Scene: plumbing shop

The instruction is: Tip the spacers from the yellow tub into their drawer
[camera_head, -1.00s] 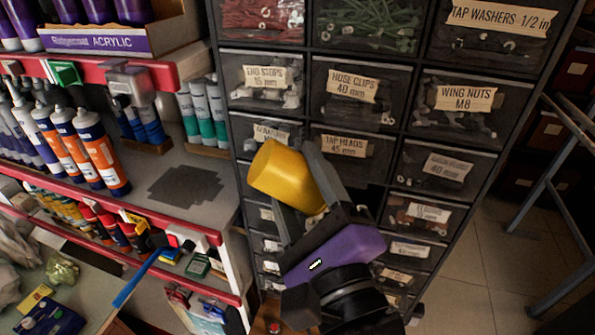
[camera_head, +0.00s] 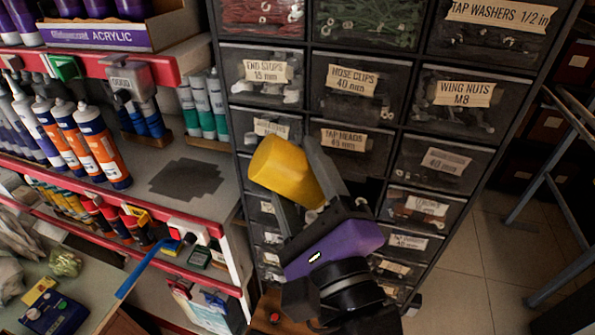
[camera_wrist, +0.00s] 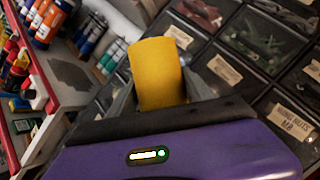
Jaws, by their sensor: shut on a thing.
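The yellow tub (camera_head: 282,168) is held between the fingers of my gripper (camera_head: 305,188), which is shut on it. The tub is tilted in the head view, its closed-looking end toward the upper left. It also shows in the wrist view (camera_wrist: 157,75), standing up between the fingers. I cannot see inside it, so its contents are hidden. The drawer cabinet (camera_head: 308,85) stands right behind the tub, with labelled see-through drawers. The tub and gripper cover part of the drawers below the "TAP HEADS" drawer (camera_head: 345,150). I can read no label for spacers.
A shelf unit with red edges (camera_head: 185,220) stands close on the left, holding cartridges (camera_head: 100,150) and small tubes. A blue-handled tool (camera_head: 140,268) sticks out from it. Open tiled floor (camera_head: 475,270) and a metal frame (camera_head: 550,180) lie to the right.

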